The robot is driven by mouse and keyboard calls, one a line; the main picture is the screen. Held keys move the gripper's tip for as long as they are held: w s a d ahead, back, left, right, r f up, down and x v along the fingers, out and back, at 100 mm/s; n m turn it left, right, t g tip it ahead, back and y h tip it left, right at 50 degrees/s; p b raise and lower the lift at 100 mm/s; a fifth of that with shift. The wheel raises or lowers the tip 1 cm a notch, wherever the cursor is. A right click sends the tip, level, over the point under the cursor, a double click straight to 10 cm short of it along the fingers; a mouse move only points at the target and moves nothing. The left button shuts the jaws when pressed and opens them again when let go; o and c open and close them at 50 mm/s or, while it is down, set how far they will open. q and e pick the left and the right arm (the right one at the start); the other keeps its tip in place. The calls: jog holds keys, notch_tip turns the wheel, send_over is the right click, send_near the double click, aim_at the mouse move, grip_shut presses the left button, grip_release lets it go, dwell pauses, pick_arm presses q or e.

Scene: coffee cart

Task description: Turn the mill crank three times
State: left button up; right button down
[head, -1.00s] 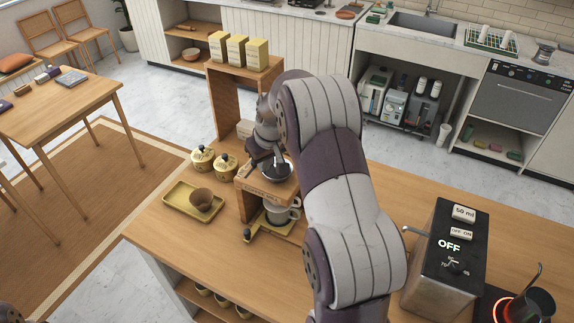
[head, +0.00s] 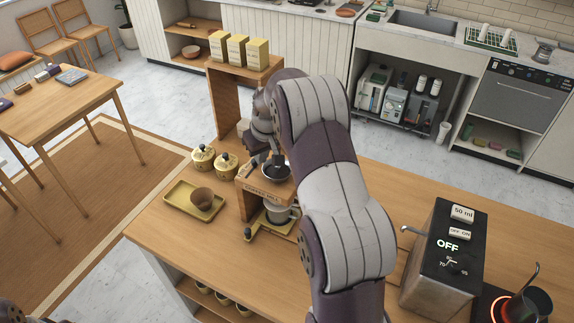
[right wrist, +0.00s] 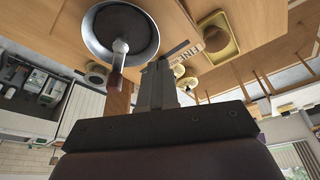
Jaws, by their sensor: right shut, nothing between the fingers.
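The wooden coffee mill (head: 262,193) stands on the counter with a dark round hopper (head: 276,173) on top. In the right wrist view the hopper (right wrist: 103,48) shows with the crank's metal shaft and its reddish-brown knob (right wrist: 116,80). My right gripper (head: 256,163) is at the hopper's left side in the head view, partly hidden by my own arm. Its fingers (right wrist: 158,82) are shut and empty, a short way beside the knob, apart from it in the wrist picture. A cup (head: 277,213) stands under the mill. My left gripper does not show.
Two yellow lidded jars (head: 226,166) and a yellow tray (head: 180,198) with a brown filter cup (head: 201,198) are left of the mill. A shelf with yellow boxes (head: 237,48) rises behind. A black-topped water heater (head: 447,262) stands at right.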

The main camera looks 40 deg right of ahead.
jog(key=shift+w+d+r, duration=0.1)
jog(key=shift+w+d, duration=0.3)
jog(key=shift+d, duration=0.05)
jog(key=shift+w+d, duration=0.25)
jog(key=shift+d+p, duration=0.25)
jog(key=shift+p, duration=0.1)
jog(key=shift+w+d, duration=0.25)
jog(key=shift+d, duration=0.3)
